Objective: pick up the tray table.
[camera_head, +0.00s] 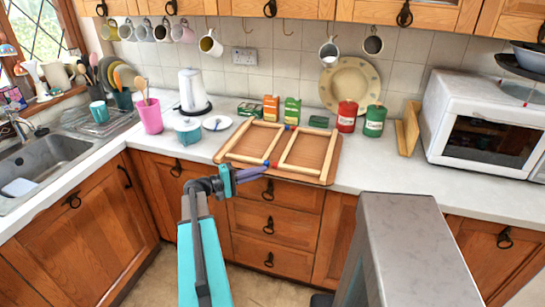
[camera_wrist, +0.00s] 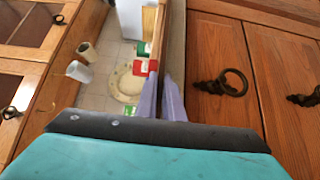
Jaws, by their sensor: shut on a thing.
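The tray table (camera_head: 308,152) is a flat brown wooden board with pale folded leg frames. It lies on the white worktop, its front edge along the worktop's front. My gripper (camera_head: 265,168) is at the middle-left of that front edge, reaching in from below. In the wrist view the purple fingers (camera_wrist: 161,92) are close together, shut on the tray table's edge (camera_wrist: 157,40), which shows as a thin strip of wood. The exact contact is partly hidden between the fingers.
Behind the tray stand small boxes (camera_head: 271,108), a red canister (camera_head: 347,116), a green canister (camera_head: 374,121) and a leaning plate (camera_head: 349,86). A microwave (camera_head: 484,122) is at right. A kettle (camera_head: 193,91) and pink cup (camera_head: 149,116) are left. Drawers (camera_head: 268,222) lie below.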

